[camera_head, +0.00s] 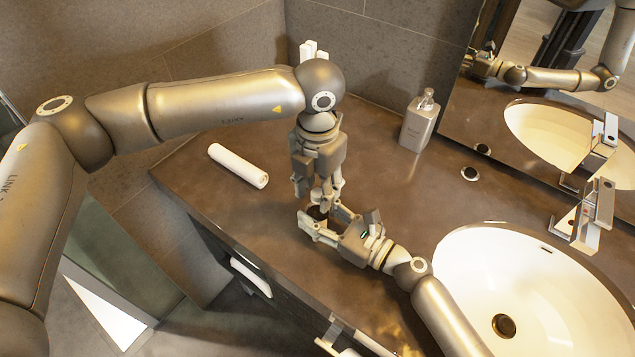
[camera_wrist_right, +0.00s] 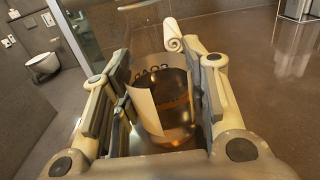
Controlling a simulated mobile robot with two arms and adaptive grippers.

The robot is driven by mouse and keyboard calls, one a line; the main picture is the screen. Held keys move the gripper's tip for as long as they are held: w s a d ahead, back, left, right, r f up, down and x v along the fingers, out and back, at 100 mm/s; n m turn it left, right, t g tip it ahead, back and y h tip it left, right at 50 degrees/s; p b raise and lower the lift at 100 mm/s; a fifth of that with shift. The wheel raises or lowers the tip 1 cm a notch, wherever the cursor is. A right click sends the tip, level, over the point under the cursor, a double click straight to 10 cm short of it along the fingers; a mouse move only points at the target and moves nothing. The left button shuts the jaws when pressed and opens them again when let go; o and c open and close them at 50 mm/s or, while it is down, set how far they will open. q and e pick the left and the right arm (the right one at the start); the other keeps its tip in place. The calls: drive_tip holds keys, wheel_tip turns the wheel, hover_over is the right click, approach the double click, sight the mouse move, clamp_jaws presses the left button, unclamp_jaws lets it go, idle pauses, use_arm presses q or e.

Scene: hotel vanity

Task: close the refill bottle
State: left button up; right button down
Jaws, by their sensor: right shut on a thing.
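The refill bottle (camera_wrist_right: 176,100) is clear, with amber liquid and dark lettering, and stands between the fingers of my right gripper (camera_wrist_right: 160,125) in the right wrist view. In the head view my right gripper (camera_head: 320,220) is low over the counter and shut on the bottle, which is mostly hidden there by both grippers. My left gripper (camera_head: 320,192) points down directly above the right one, at the bottle's top. Its fingers overlap the right gripper, so I cannot tell how far apart they are. No cap can be made out clearly.
A white rolled towel (camera_head: 238,165) lies on the brown counter (camera_head: 385,185) to the left of the grippers. A silver pump dispenser (camera_head: 419,121) stands at the back. A white sink (camera_head: 465,262) with a tap (camera_head: 592,212) is at right. Counter between dispenser and grippers is clear.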

use_arm(q)
clamp_jaws()
drive_tip(key=m, duration=0.8)
drive_tip(key=shift+m, duration=0.3)
drive_tip(key=shift+o, duration=0.5)
unclamp_jaws()
wheel_tip(320, 180, up, 12)
